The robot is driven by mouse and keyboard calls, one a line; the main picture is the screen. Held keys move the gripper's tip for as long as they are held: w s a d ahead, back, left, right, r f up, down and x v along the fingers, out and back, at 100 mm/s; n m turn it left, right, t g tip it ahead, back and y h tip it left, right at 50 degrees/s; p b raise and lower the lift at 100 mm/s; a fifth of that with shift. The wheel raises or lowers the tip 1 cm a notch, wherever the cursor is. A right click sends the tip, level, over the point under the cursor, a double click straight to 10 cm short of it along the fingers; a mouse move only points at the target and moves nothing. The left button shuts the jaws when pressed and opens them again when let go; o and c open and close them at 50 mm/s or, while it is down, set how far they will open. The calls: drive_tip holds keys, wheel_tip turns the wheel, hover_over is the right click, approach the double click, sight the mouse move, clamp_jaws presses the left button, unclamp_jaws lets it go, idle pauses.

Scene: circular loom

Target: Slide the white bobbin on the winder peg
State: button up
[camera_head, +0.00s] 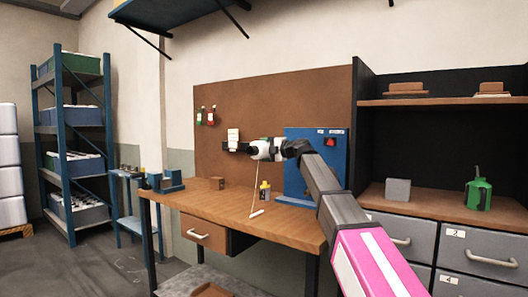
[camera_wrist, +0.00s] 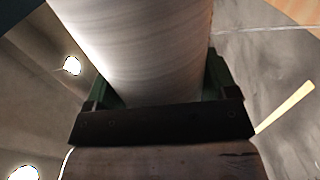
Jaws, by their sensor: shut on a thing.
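The white bobbin (camera_head: 233,135) is upright in my gripper (camera_head: 232,147), which is shut on it in front of the brown pegboard. In the wrist view the bobbin (camera_wrist: 135,45) fills the top centre between green finger pads. The gripper is above the workbench, with the bobbin well clear of its top. A blue device (camera_head: 166,181) with upright parts stands at the bench's left end. I cannot make out for sure which part is the winder peg.
A blue panel (camera_head: 300,170) stands to the right. A blue rack (camera_head: 70,150) is at the left. The bench's front middle is mostly clear.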

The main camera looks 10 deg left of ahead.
drive_tip(key=shift+w+d, duration=0.2)
drive_tip(key=shift+w, duration=0.25)
drive_tip(key=shift+w+d, duration=0.2)
drive_tip(key=shift+w, duration=0.4)
drive_tip(key=shift+w+d, duration=0.3)
drive_tip(key=shift+w, duration=0.45)
drive_tip(key=shift+w+d, duration=0.35)
drive_tip(key=shift+w, duration=0.35)
drive_tip(key=shift+w+d, duration=0.3)
drive_tip(key=shift+w, duration=0.55)
drive_tip(key=shift+w+d+f, duration=0.1)
drive_tip(key=shift+w+d, duration=0.2)
drive_tip(key=shift+w, duration=0.45)
drive_tip(key=shift+w+d, duration=0.35)
drive_tip(key=shift+w, duration=0.35)
drive_tip(key=shift+w+d+f, duration=0.1)
drive_tip(key=shift+w+d, duration=0.2)
drive_tip(key=shift+w, duration=0.45)
drive_tip(key=shift+w+d, duration=0.15)
drive_tip(key=shift+w, duration=0.25)
drive_tip(key=o, duration=1.5)
drive_tip(key=shift+c, duration=0.2)
drive_tip(key=shift+s, duration=0.1)
